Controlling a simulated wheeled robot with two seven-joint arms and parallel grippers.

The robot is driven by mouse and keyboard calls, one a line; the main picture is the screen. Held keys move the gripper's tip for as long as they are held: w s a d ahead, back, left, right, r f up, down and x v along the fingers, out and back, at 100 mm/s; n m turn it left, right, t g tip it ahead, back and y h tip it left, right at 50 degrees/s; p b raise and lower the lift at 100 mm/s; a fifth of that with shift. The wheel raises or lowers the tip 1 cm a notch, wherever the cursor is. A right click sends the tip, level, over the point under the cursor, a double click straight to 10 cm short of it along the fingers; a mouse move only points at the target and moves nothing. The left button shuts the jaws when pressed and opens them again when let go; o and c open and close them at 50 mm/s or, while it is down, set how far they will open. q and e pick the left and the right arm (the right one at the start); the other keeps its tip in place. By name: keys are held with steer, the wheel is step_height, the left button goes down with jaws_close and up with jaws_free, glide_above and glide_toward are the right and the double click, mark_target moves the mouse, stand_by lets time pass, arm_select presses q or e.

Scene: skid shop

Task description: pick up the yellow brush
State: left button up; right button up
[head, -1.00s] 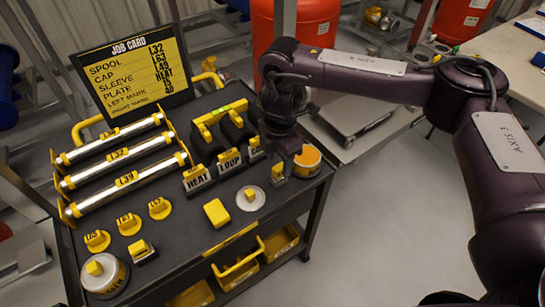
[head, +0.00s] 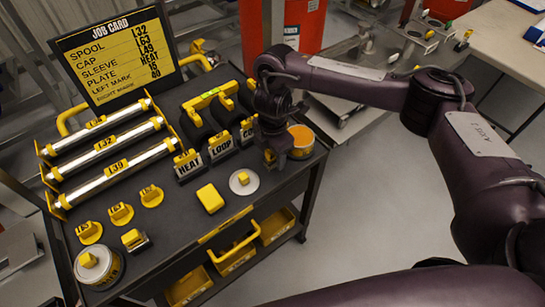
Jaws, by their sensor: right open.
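My right gripper (head: 272,160) is open and points down over the right end of the dark cart top, beside the orange-topped tin (head: 301,141). A small yellow piece (head: 269,155) shows at its fingers, mostly hidden; it may be the yellow brush, but I cannot tell its shape or whether it touches the fingers. Other yellow pieces stand apart on the cart: a rounded yellow block (head: 210,198) and a yellow-topped dark piece (head: 135,240). My left gripper is not in view.
The cart top (head: 165,222) also holds a rack of metal rollers (head: 108,150), label blocks (head: 188,165), a round white disc (head: 244,182), yellow tags (head: 121,214) and a tin (head: 98,268). A job card (head: 116,55) stands behind. Red drums are at the back.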

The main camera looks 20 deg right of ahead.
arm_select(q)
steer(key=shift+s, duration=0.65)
arm_select(e)
steer(key=c, duration=1.1)
